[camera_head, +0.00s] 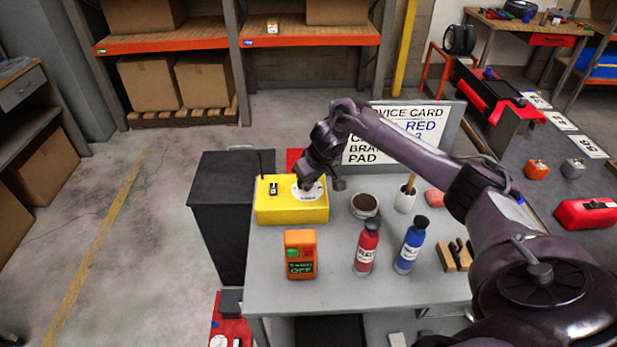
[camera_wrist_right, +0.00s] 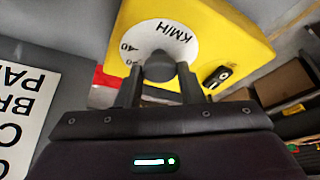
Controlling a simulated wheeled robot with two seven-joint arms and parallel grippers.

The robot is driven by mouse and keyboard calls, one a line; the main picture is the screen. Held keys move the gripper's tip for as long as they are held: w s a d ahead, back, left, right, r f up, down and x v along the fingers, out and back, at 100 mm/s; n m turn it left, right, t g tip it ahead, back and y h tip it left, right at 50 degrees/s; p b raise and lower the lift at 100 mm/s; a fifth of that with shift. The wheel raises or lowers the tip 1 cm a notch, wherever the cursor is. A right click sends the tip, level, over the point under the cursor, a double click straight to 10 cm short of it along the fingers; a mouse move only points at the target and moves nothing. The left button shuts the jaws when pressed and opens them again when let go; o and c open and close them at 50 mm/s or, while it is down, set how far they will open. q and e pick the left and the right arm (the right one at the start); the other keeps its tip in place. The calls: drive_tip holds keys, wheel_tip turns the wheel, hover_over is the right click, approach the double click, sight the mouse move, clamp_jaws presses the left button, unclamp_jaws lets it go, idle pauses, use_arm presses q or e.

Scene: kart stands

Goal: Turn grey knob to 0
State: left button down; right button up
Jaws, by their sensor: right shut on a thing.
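My right gripper (camera_wrist_right: 160,85) is shut on the knob, one finger on each side. In the head view my right gripper (camera_head: 308,182) reaches down over the dial and hides the knob. The numbers 40 and part of another show on the dial; the rest is hidden, and I cannot read where the knob points. My left gripper is not in view.
The yellow box stands on a grey table (camera_head: 330,255). An orange box reading OFF (camera_head: 300,254), a red bottle (camera_head: 367,247), a blue bottle (camera_head: 410,245) and a brown-filled cup (camera_head: 364,205) stand nearby. A service card board (camera_head: 400,130) stands behind. A small black switch (camera_wrist_right: 216,77) is beside the dial.

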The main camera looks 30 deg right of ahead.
drive_tip(key=n+y, duration=0.1)
drive_tip(key=n, duration=0.2)
drive_tip(key=shift+d, duration=0.15)
drive_tip(key=n+y, duration=0.1)
drive_tip(key=n, duration=0.1)
drive_tip(key=shift+w+d+n, duration=0.1)
drive_tip(key=shift+n, duration=0.2)
drive_tip(key=n+g+y+b, duration=0.1)
drive_tip(key=n, duration=0.1)
drive_tip(key=shift+n, duration=0.3)
drive_tip(key=shift+w+d+n+g+y+b, duration=0.15)
drive_tip(key=shift+n+g+b, duration=0.2)
drive_tip(key=shift+n, duration=0.4)
drive_tip(key=shift+s+n+g+y+b, duration=0.15)
drive_tip(key=shift+n+b, duration=0.3)
drive_tip(key=shift+n, duration=0.3)
drive_tip(key=shift+w, duration=0.1)
drive_tip(key=o, duration=1)
drive_tip(key=shift+c, duration=0.2)
